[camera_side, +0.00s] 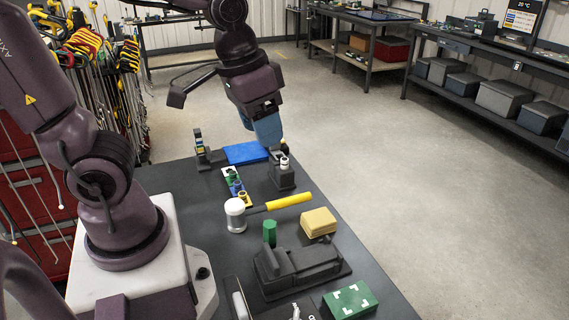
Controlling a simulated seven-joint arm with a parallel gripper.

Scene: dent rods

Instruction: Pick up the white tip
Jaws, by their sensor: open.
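A small white piece (284,163), which looks like the white tip, sits upright on top of a dark block (281,178) near the far right edge of the bench. My gripper (279,150) points down just above and slightly left of it. The gripper is open. Its fingers are small and dark here, and I cannot tell whether they reach around the white piece.
A blue mat (246,153) lies left of the dark block, beside a small stand (202,150). Nearer are a green-and-white holder (231,182), a white-headed yellow mallet (288,201), a green cylinder (269,233), yellow pads (318,222) and a dark vise-like fixture (300,264).

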